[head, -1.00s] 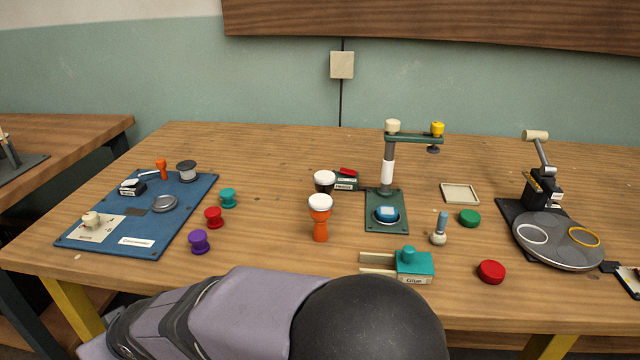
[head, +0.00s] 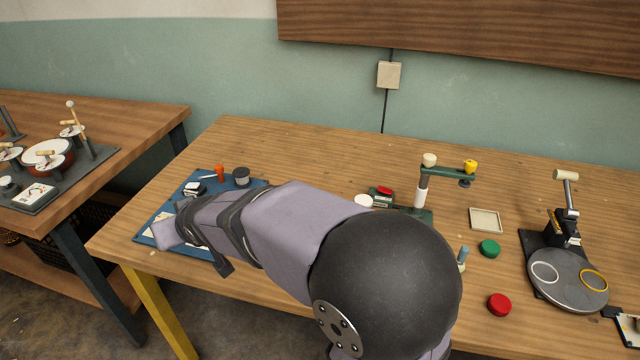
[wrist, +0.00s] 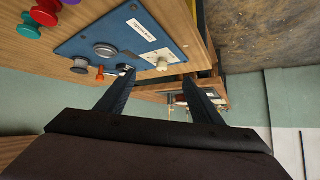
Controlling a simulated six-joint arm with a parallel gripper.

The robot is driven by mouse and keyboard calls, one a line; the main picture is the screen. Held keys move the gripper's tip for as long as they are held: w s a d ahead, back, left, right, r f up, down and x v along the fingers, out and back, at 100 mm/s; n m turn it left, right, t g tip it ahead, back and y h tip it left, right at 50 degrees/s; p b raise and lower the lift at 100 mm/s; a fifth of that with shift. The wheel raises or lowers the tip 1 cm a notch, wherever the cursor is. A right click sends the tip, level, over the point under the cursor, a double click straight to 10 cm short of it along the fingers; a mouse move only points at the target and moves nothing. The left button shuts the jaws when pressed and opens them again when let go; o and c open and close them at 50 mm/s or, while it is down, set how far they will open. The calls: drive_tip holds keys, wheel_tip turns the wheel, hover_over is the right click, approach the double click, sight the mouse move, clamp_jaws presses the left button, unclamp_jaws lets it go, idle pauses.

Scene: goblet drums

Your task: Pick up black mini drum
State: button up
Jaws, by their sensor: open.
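The black mini drum is mostly hidden behind my arm in the head view. Only a white drum head (head: 363,200), probably its own, shows just above my arm's edge, beside a small green and red block. My gripper (wrist: 157,76) is open and empty in the wrist view, with its two dark fingers wide apart. No drum is between the fingers. In the head view I cannot make out the fingertips.
A green stand (head: 421,190), a cream tray (head: 485,220), a green disc (head: 489,248) and a red disc (head: 499,304) are right of my arm. A round grey plate machine (head: 566,279) stands far right. Colored spools (wrist: 47,12) sit beside the blue board.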

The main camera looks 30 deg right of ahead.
drive_tip(key=w+d+r+m+h+p, duration=0.1)
drive_tip(key=d+r+m+h+p, duration=0.15)
drive_tip(key=d+r+p, duration=0.95)
drive_tip(key=m+g+h+p, duration=0.3)
drive_tip(key=m+g, duration=0.3)
drive_tip(key=m, duration=0.1)
hover_over(364, 201)
drive_tip(key=w+a, duration=0.3)
drive_tip(key=a, duration=0.3)
wheel_tip(364, 201, down, 8)
drive_tip(key=shift+m+g, duration=0.6)
drive_tip(key=shift+m, duration=0.35)
drive_tip(key=s+d+f, duration=0.1)
drive_tip(key=f, duration=0.1)
drive_tip(key=s+d+f+b, duration=0.1)
drive_tip(key=d, duration=0.1)
drive_tip(key=s+d+f, duration=0.1)
drive_tip(key=d+f, duration=0.1)
drive_tip(key=shift+s+d+f, duration=0.15)
drive_tip(key=shift+s+f, duration=0.15)
drive_tip(key=shift+s, duration=0.05)
drive_tip(key=shift+p+x, duration=0.65)
drive_tip(key=shift+x, duration=3.25)
drive_tip(key=c, duration=1.1)
